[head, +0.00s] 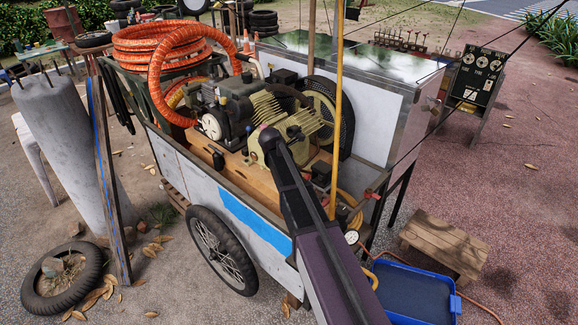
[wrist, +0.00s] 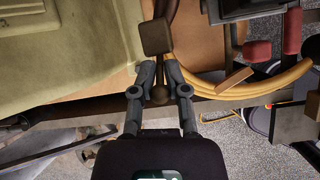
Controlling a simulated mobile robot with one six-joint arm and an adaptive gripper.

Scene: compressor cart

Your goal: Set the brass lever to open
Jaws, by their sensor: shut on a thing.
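In the wrist view my gripper (wrist: 159,74) reaches up from the bottom edge. Its two dark fingers are closed on a small dark brass-brown lever (wrist: 160,96), whose rounded end shows between them. The lever's stem runs up to a square brown block (wrist: 156,37). Much of the stem is hidden by the fingers. In the head view my arm crosses the near side of the compressor cart (head: 178,165), and I cannot make out the gripper or the lever there.
The compressor (head: 235,112) and an orange hose coil (head: 150,45) fill the cart. A yellow hose (wrist: 225,85) curves right of the gripper, near red handles (wrist: 257,51). A blue tray (head: 415,290) and a wooden step (head: 445,245) stand on the ground to the right.

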